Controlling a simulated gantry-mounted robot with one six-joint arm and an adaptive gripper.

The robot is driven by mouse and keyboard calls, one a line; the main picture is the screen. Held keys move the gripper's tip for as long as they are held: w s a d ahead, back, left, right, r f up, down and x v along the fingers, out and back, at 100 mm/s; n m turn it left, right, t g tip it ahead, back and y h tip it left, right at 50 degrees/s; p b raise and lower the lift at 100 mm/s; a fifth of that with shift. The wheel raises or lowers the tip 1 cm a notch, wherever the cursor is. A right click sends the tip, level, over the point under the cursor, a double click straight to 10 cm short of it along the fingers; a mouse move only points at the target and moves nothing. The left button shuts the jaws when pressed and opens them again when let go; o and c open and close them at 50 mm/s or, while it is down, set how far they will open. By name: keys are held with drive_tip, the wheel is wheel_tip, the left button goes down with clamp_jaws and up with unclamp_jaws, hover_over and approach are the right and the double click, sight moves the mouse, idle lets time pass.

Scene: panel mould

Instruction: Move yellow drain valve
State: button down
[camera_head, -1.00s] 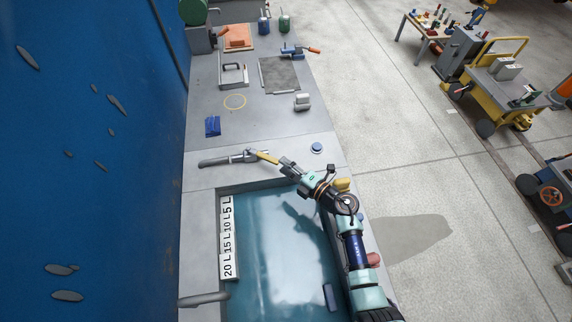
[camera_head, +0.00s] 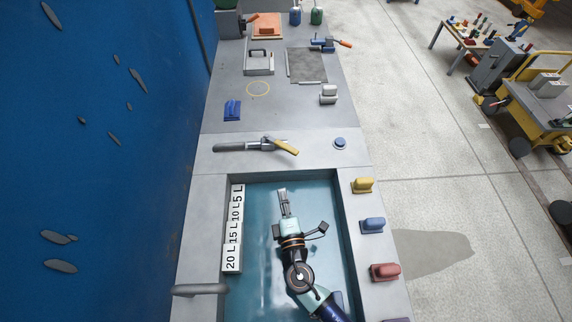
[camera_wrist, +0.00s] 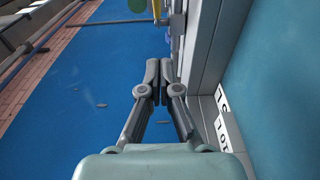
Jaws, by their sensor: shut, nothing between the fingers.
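A yellow lever (camera_head: 285,146) sits on the end of a grey pipe fitting (camera_head: 240,146) on the ledge behind the water tank. A yellow block-shaped handle (camera_head: 362,186) stands on the tank's right rim. I cannot tell which of the two is the drain valve. My gripper (camera_head: 282,192) is over the tank's water, in front of the lever and apart from both yellow things. In the wrist view its fingers (camera_wrist: 159,75) are together with nothing held.
The tank's left wall carries a litre scale (camera_head: 235,229). A blue handle (camera_head: 373,225) and a red handle (camera_head: 386,271) stand on the right rim. A round blue button (camera_head: 340,143) is on the back ledge.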

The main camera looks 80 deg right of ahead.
approach(282, 148)
drive_tip(key=w+d, duration=0.1)
drive_tip(key=w, duration=0.2)
drive_tip(key=d, duration=0.3)
drive_tip(key=shift+s+d+f, duration=0.2)
drive_tip(key=shift+s+d, duration=0.15)
drive_tip(key=shift+s, duration=0.05)
drive_tip(key=shift+s+d, duration=0.1)
drive_tip(key=shift+d, duration=0.3)
